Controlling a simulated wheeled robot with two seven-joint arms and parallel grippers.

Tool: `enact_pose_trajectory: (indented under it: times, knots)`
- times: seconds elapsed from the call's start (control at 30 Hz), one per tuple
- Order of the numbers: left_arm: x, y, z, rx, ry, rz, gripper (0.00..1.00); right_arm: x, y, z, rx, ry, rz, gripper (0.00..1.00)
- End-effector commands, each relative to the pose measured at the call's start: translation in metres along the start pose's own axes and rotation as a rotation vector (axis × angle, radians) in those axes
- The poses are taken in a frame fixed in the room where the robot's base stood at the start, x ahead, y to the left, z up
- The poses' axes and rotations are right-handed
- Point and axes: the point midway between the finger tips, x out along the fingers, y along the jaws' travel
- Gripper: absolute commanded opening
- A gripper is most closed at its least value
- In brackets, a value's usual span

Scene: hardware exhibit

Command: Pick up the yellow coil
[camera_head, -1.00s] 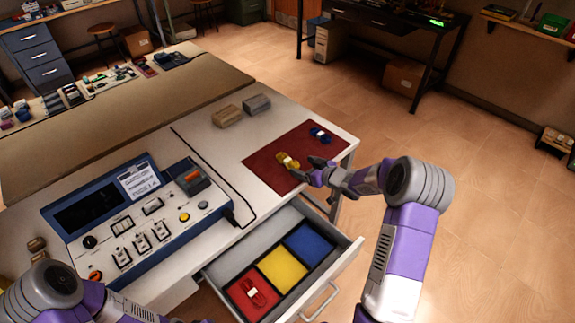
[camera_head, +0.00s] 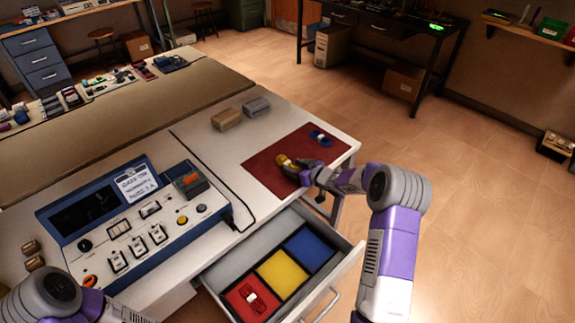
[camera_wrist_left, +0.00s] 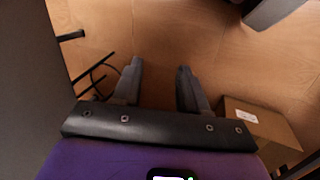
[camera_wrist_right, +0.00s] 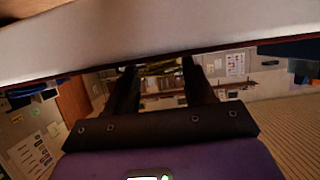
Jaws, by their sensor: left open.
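The yellow coil (camera_head: 283,160) lies on the dark red mat (camera_head: 262,178) at the right end of the table. My right gripper (camera_head: 293,168) reaches in from the right, low over the mat, with its fingertips at the coil and hiding part of it. In the right wrist view the fingers (camera_wrist_right: 160,78) are apart, and a dim yellowish shape shows between their tips; I cannot tell whether they touch the coil. My left gripper (camera_wrist_left: 159,75) is open and empty, above the floor in the left wrist view.
A blue coil (camera_head: 320,138) lies farther back on the mat. Below the mat, an open drawer (camera_head: 336,284) has red, yellow and blue compartments, with a red coil (camera_head: 251,297) in the red one.

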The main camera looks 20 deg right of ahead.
Motion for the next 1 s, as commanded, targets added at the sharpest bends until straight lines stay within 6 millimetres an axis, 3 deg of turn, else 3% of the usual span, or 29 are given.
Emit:
enact_pose_trajectory:
  times: [0.1,0.37,0.8,1.0]
  knots:
    - [0.0,0.0,0.0,0.0,0.0,0.0,0.43,0.0,0.0,0.0,0.0,0.0,0.0,0.23]
    - [-0.003,0.001,0.0,0.0,0.0,0.0,0.43,-0.003,0.0,-0.006,-0.001,0.001,0.0,0.23]
    - [-0.035,0.013,0.002,0.0,0.0,0.0,0.43,-0.034,0.0,-0.082,-0.002,0.002,0.0,0.23]
    - [-0.039,0.015,0.002,0.0,0.0,0.0,0.43,-0.038,0.0,-0.093,-0.001,0.0,0.0,0.23]
